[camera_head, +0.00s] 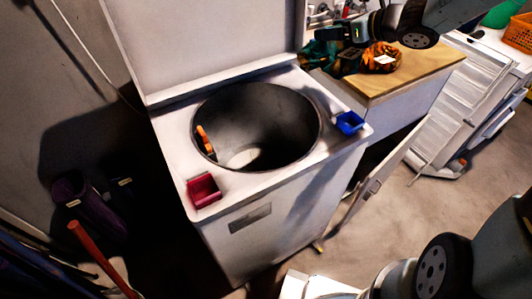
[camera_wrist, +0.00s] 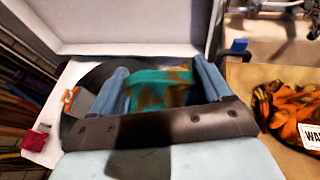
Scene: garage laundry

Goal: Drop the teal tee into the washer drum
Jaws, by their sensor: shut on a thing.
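The teal tee (camera_head: 322,58), patched with orange-brown, hangs from my gripper (camera_head: 335,36) at the washer's far right corner in the head view. In the wrist view the tee (camera_wrist: 160,90) is pinched between the two blue-grey fingers of my gripper (camera_wrist: 162,82). The washer (camera_head: 255,222) is white with its lid raised. Its round dark drum (camera_head: 285,125) is open, left of and nearer than the tee in the head view. The drum (camera_wrist: 75,130) is partly hidden behind my gripper in the wrist view.
An orange-and-black cloth (camera_head: 388,56) with a white label lies on the wooden counter (camera_head: 400,82). An orange-handled item (camera_head: 205,140) is at the drum's left side. A red tray (camera_head: 203,190) and blue tray (camera_head: 350,123) sit on the washer top. The raised lid (camera_head: 210,45) stands behind.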

